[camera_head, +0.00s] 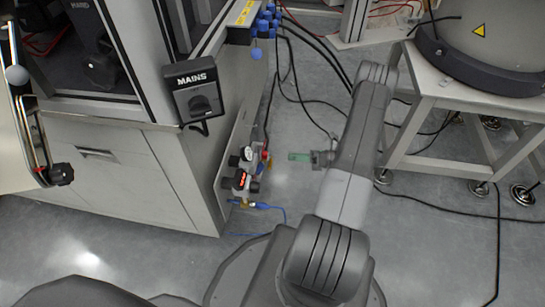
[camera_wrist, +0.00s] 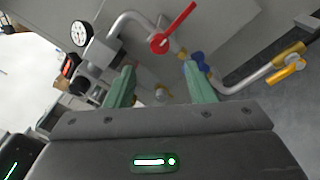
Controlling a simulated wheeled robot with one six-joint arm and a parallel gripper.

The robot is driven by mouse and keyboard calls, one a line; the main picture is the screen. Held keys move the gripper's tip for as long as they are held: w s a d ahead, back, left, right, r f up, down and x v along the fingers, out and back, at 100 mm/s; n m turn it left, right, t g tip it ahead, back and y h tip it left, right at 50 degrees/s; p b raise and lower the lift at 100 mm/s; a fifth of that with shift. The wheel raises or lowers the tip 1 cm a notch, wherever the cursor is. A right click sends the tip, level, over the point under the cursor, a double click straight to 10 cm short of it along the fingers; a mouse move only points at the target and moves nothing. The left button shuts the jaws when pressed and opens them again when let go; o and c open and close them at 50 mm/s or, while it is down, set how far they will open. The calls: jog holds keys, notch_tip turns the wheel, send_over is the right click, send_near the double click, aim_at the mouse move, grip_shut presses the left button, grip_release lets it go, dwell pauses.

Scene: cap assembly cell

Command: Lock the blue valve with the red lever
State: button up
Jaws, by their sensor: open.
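The red lever (camera_wrist: 178,24) shows at top centre in the wrist view, slanting up to the right from its round hub (camera_wrist: 158,43) on a grey pipe. Blue fittings (camera_wrist: 197,62) sit just below and right of it, partly behind a finger. In the head view the valve unit (camera_head: 246,172) is on the cabinet's side, with a small red part (camera_head: 266,156) at its right. My gripper (camera_head: 298,157) is to the right of it, apart from it. In the wrist view my gripper (camera_wrist: 160,82) is open, its two green fingers apart and nothing held between them. The lever lies beyond the fingertips.
A gauge (camera_wrist: 81,33) and a yellow-handled valve (camera_wrist: 288,62) flank the lever. The MAINS switch box (camera_head: 193,92) juts from the cabinet above the valve unit. A blue hose (camera_head: 266,207) lies below. A metal stand (camera_head: 420,120) is to the right, with cables on the floor.

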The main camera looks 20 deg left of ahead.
jog(key=b+x, duration=0.1)
jog(key=x, duration=0.7)
jog(key=shift+s+a+b, duration=0.15)
jog(key=shift+a+b, duration=0.15)
grip_shut()
